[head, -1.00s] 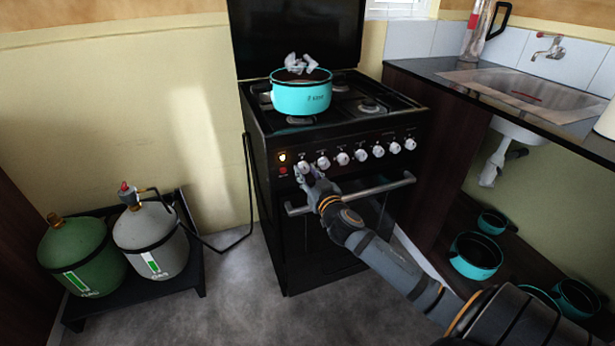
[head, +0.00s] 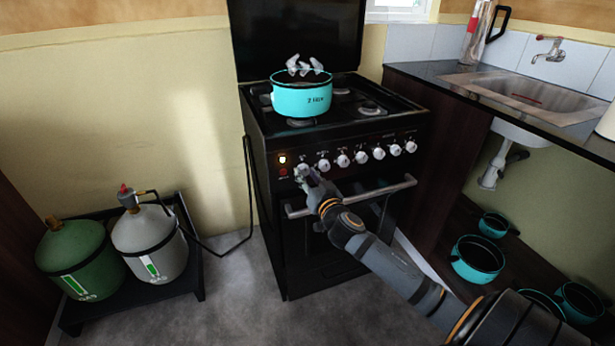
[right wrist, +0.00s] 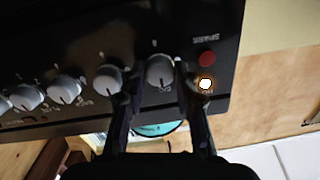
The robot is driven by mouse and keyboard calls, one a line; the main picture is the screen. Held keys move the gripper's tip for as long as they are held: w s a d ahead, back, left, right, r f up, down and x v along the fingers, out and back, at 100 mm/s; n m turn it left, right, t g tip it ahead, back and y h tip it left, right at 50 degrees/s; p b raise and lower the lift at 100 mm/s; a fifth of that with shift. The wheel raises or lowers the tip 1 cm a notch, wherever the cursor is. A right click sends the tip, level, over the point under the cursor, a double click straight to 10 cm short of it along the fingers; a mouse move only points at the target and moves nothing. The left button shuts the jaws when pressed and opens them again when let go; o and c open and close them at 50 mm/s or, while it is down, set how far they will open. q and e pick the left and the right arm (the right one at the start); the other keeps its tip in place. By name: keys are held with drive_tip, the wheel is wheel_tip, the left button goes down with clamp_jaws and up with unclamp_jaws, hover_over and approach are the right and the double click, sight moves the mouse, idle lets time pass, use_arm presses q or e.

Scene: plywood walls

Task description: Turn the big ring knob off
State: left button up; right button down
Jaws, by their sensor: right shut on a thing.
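The black stove (head: 268,190) has a row of pale knobs on its front panel. The leftmost knob (right wrist: 160,70) is beside a red button and a lit lamp; I take it to be the big ring knob, but its label is too small to read surely. My right gripper (head: 308,175) is at this knob, with one finger on each side of it in the right wrist view (right wrist: 163,95), and is shut on it. The gripper partly hides the knob in the head view. My left gripper is not in view.
A turquoise pot (head: 300,98) with pale puffs above it stands on the hob. The oven handle (head: 360,193) runs below the knobs. Gas cylinders (head: 150,240) stand at left; a sink (head: 540,95) and turquoise pots (head: 478,258) are at right.

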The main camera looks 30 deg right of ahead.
drive_tip(key=c, duration=1)
unclamp_jaws()
drive_tip(key=shift+s, duration=0.1)
drive_tip(key=s+a, duration=0.2)
drive_tip(key=s, duration=0.9)
drive_tip(key=shift+s+a, duration=0.2)
drive_tip(key=shift+s, duration=0.1)
drive_tip(key=shift+d+f, duration=0.1)
